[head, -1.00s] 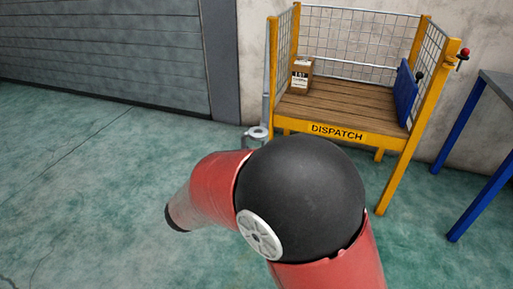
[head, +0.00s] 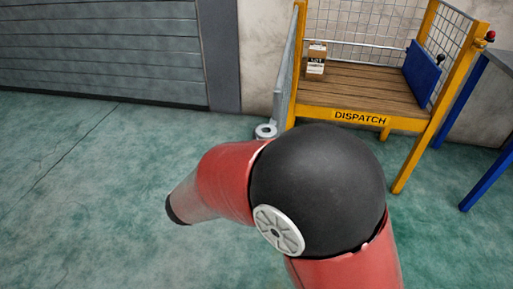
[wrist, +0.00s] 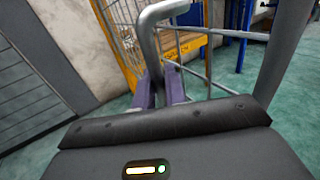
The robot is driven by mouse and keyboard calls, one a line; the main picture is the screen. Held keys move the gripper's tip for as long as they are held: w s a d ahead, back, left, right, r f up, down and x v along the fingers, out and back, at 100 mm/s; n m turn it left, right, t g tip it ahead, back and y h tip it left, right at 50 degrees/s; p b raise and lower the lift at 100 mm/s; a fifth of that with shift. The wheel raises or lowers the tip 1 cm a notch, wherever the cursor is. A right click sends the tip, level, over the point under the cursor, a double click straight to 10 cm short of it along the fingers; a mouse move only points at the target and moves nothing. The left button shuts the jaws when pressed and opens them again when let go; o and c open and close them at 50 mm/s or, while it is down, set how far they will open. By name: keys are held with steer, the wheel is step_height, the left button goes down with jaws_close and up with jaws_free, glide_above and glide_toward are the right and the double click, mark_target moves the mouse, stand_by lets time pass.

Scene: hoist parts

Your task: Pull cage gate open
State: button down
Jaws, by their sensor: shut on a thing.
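The yellow dispatch cage (head: 357,118) stands against the wall, its front side open to view. Its grey gate (head: 284,88) shows nearly edge-on in the head view, at the left front post and angled out from the cage. In the wrist view, grey gate bars (wrist: 208,58) cross right of centre. My gripper (wrist: 162,82) has purple fingers shut on the bent grey gate handle (wrist: 150,42). In the head view my own arm hides the fingers and the handle.
A blue-legged table (head: 487,180) stands at the right. A grey shutter (head: 105,50) is at the back left. The green floor (head: 90,190) at left is clear.

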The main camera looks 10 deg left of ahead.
steer(key=c, duration=1.6)
jaws_free()
steer(key=shift+w, duration=0.1)
steer(key=shift+o, duration=0.2)
steer(key=v, duration=0.7)
steer(key=shift+s+b, duration=0.35)
steer(key=shift+s, duration=0.05)
steer(key=shift+a, duration=0.1)
